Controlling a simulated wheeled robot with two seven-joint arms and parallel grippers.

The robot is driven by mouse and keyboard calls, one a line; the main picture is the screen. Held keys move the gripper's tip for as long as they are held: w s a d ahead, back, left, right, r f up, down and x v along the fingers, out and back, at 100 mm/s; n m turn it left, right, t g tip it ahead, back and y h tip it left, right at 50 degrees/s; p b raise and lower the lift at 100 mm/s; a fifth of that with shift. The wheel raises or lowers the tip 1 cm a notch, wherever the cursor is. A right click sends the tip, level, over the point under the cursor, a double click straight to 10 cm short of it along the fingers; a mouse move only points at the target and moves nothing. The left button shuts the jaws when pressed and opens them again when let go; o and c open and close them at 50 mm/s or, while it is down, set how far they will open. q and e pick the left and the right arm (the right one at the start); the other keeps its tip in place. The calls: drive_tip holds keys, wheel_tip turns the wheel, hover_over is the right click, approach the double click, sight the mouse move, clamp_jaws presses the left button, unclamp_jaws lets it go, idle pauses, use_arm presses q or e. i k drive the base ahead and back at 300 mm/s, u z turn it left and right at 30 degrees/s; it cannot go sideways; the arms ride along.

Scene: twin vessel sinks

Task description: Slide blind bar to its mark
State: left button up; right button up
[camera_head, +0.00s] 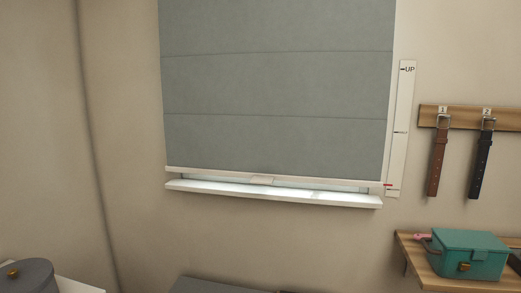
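A grey blind (275,90) with horizontal folds hangs over a window. Its pale bar (215,173) runs along the bottom edge, a little above the white sill, with a narrow bright gap between. A small pale tab (262,180) sits near the bar's middle. A red pointer (387,185) sticks out at the bar's right end, near the bottom of a white scale strip (402,110). The strip reads "UP" at its top and has a dark tick (400,132) about halfway; the pointer is well below that tick. Neither of my grippers is in view.
A white sill (270,193) juts out below the blind. At right, a wooden rail (462,118) holds two belts, and a wooden shelf (425,262) bears a teal box (470,252). A grey lidded container (25,277) stands at lower left. The wall left of the blind is bare.

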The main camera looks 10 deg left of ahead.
sight(264, 150)
drive_tip(key=i, duration=1.05)
drive_tip(key=z, duration=0.45)
